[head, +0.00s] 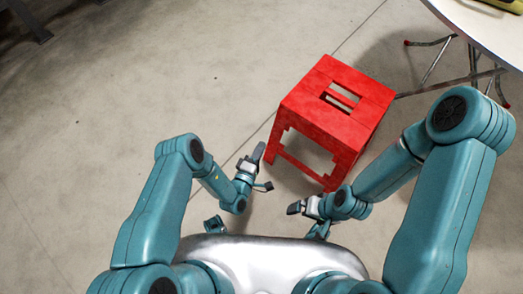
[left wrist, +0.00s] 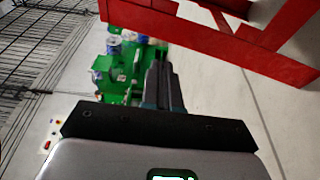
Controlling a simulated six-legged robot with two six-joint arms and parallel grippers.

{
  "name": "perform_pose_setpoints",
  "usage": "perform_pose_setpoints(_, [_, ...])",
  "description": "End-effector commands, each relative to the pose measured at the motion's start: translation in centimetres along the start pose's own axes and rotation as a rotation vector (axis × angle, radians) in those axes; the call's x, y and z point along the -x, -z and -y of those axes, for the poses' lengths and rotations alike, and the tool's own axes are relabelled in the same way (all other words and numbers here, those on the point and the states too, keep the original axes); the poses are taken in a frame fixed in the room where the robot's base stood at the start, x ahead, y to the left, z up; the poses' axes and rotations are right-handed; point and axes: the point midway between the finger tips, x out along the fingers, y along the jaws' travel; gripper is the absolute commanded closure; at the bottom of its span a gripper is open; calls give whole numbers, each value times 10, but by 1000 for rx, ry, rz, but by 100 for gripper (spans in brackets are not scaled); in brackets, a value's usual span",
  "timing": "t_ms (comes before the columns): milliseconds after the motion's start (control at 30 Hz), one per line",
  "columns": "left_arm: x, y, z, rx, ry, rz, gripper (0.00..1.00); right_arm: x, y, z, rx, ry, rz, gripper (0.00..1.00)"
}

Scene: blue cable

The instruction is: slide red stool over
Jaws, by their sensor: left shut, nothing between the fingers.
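The red stool (head: 335,108) stands upright on the concrete floor ahead of me, with a slotted seat. Its red legs and crossbars also show at the top of the left wrist view (left wrist: 240,50). My left gripper (head: 258,153) is shut and empty, just left of the stool's near left leg; in the left wrist view its fingers (left wrist: 160,85) point towards the stool, with no clear contact. My right gripper (head: 294,208) is in front of the stool's near side, below its lower crossbar in the picture; its fingers are too small to tell open from shut.
A white round table (head: 485,30) with folding metal legs (head: 437,62) stands at the upper right, close to the stool. The floor to the left is clear. The left wrist view shows a green object (left wrist: 120,70) and a black wire rack (left wrist: 45,45).

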Motion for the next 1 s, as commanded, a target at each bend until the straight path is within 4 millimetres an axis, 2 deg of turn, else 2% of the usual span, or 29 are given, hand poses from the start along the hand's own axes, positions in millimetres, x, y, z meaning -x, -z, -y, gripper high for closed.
perform_pose_setpoints(33, [-12,-1,2,-3,-6,4,100,-8,0,-3,0,0,0,0])
perform_pose_setpoints(200, [-49,-2,3,-2,-5,4,100,-20,2,-8,-5,0,-5,0])
perform_pose_setpoints(267, [-61,-2,3,0,-4,5,100,-23,3,-10,-8,-1,-7,0])
perform_pose_setpoints(400, [-77,-19,2,2,-2,9,100,-28,5,-13,-13,-1,-12,0])
perform_pose_setpoints(600, [-89,-30,0,3,0,7,100,-31,7,-15,-17,-1,-16,0])
perform_pose_setpoints(1000, [-90,-30,0,3,0,7,100,-31,7,-15,-17,-1,-17,0])
